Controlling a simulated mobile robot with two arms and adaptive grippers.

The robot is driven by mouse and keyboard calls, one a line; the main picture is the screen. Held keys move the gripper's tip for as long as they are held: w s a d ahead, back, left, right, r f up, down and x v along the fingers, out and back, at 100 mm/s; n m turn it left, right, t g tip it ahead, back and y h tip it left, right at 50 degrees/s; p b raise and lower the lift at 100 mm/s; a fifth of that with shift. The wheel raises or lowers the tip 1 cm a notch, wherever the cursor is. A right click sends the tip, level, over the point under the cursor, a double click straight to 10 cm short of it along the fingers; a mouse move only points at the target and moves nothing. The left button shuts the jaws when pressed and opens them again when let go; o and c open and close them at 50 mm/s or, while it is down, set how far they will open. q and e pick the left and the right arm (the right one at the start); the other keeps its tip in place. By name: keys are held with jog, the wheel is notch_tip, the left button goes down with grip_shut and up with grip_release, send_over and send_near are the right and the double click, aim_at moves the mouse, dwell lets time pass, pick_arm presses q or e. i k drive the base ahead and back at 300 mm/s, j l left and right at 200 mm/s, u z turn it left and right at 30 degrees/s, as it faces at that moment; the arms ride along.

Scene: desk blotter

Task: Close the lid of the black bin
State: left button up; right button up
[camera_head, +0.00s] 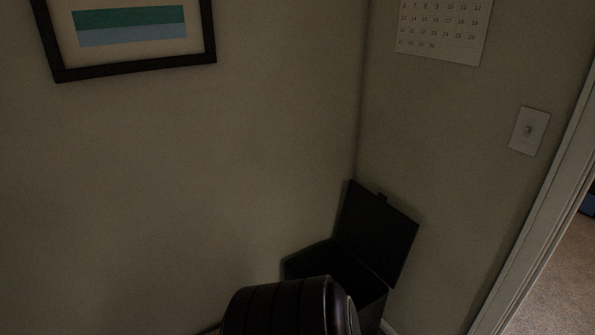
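The black bin (374,301) stands in the corner of the room, at the bottom of the head view, right of the middle. Its square lid (378,232) is open and stands up, tilted back toward the right wall, with a small tab on its top edge. The inside of the bin is dark and I cannot see what is in it. A dark rounded part of my own arm covers the front left of the bin. Neither of my grippers is in view.
Plain walls (200,180) meet in the corner behind the bin. A framed picture (130,68), a calendar (442,28) and a light switch (529,131) are on them. A white door frame (535,240) stands at the right, with carpet (560,275) beyond it.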

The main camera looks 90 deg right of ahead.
aim_at(381, 236)
jog(key=z, duration=3.3)
